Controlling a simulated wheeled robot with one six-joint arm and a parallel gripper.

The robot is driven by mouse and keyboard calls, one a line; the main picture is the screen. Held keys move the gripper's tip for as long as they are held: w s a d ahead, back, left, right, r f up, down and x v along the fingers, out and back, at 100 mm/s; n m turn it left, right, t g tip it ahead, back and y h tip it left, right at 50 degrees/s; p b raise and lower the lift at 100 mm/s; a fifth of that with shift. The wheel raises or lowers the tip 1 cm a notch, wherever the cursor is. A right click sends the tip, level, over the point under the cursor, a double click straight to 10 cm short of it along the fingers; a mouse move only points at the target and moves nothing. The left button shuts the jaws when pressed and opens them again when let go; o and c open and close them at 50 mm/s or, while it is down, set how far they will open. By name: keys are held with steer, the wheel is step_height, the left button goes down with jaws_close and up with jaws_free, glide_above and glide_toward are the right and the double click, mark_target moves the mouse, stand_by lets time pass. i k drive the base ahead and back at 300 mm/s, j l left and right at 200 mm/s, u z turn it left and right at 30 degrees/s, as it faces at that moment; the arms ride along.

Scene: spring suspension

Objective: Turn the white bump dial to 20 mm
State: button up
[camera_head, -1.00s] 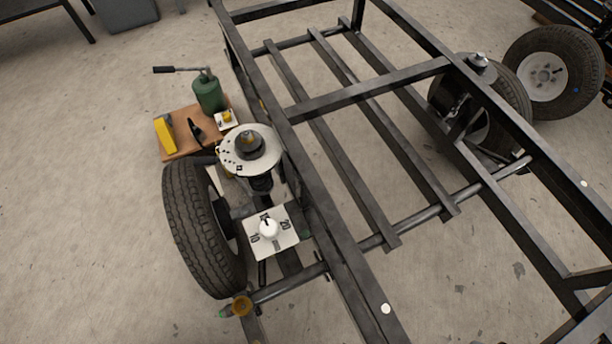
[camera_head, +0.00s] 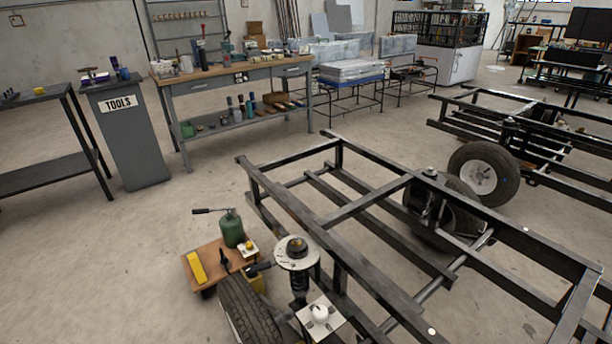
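The white bump dial (camera_head: 320,314) is a round white knob on a square white plate (camera_head: 336,322) near the bottom middle of the head camera view. It sits just right of the tyre (camera_head: 248,312) and below the spring unit. At this angle and size I cannot read its marks or its pointer now. The round pale disc (camera_head: 297,262) with a dark and metal top stands on the spring strut (camera_head: 299,284) behind the dial. My gripper is not in view.
The black chassis frame (camera_head: 345,262) runs along the right of the dial. A wooden trolley (camera_head: 212,264) with a green bottle-shaped unit (camera_head: 231,230) stands left of it. A workbench (camera_head: 230,75) and TOOLS cabinet (camera_head: 125,135) are behind. The floor at left is open.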

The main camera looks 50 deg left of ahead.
mark_target(320, 312)
steer(key=k+u, duration=0.15)
steer(key=u, duration=1.4)
